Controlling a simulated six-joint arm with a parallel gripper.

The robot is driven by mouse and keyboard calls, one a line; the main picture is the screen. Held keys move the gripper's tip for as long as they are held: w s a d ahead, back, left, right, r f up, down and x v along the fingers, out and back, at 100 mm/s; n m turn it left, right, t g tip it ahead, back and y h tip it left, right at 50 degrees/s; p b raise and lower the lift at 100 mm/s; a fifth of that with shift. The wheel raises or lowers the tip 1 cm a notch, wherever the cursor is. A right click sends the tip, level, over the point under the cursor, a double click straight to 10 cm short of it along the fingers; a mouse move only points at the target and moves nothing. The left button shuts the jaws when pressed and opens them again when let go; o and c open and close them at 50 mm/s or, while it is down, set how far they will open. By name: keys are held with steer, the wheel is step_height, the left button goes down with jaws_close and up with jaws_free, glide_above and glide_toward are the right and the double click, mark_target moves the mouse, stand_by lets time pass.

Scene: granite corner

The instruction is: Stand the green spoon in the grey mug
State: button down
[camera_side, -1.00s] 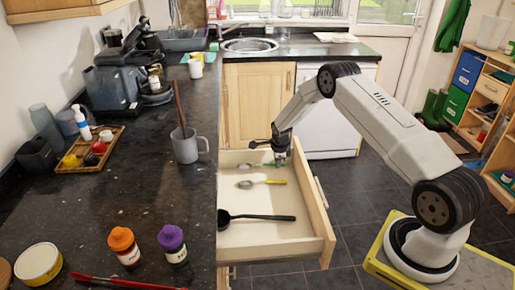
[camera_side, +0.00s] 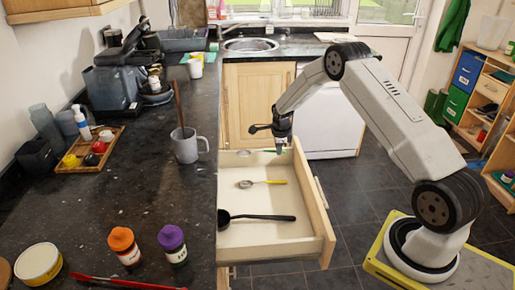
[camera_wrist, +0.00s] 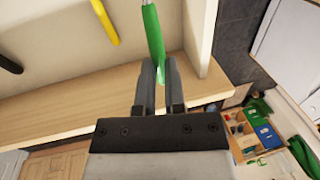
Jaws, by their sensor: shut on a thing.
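The green spoon (camera_wrist: 153,30) is between the two fingers of my gripper (camera_wrist: 158,88), which is shut on its green handle in the wrist view. In the side view my gripper (camera_side: 280,148) is over the far end of the open drawer, and the spoon's green handle (camera_side: 270,151) shows small beside the fingertips. The spoon looks roughly level; its bowl is hard to make out. The grey mug (camera_side: 185,149) stands upright on the dark counter, left of the drawer and my gripper. A brown stick-like utensil (camera_side: 177,103) stands in the mug.
The open drawer (camera_side: 310,247) holds a yellow-handled spoon (camera_side: 262,183) and a black ladle (camera_side: 258,217). Counter around the mug is mostly clear.

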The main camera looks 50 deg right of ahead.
steer(key=shift+r, duration=0.15)
step_height(320, 180, up, 43)
steer(key=g+h, duration=0.4)
steer(key=w+a+f+n+t+h, duration=0.3)
steer(key=w+a+n+t+h, duration=0.1)
steer(key=w+a+n+h, duration=0.75)
steer(key=w+a+r+n+t+y, duration=0.15)
steer(key=a+t, duration=0.25)
steer(key=a, duration=0.5)
steer(key=w+a+r+n+t+y, duration=0.1)
steer(key=w+a+n+t, duration=0.25)
steer(key=a, duration=0.65)
steer(key=shift+m+t, duration=0.35)
steer(key=shift+m, duration=0.1)
steer(key=shift+s+d+f, duration=0.1)
steer(key=shift+d+f, duration=0.15)
steer(key=shift+f, duration=0.95)
steer(key=shift+d+f, duration=0.2)
steer(key=shift+f, duration=1)
steer(key=shift+f+h, duration=0.25)
steer(key=shift+h, duration=0.05)
step_height(320, 180, down, 14)
steer(key=shift+r, duration=0.2)
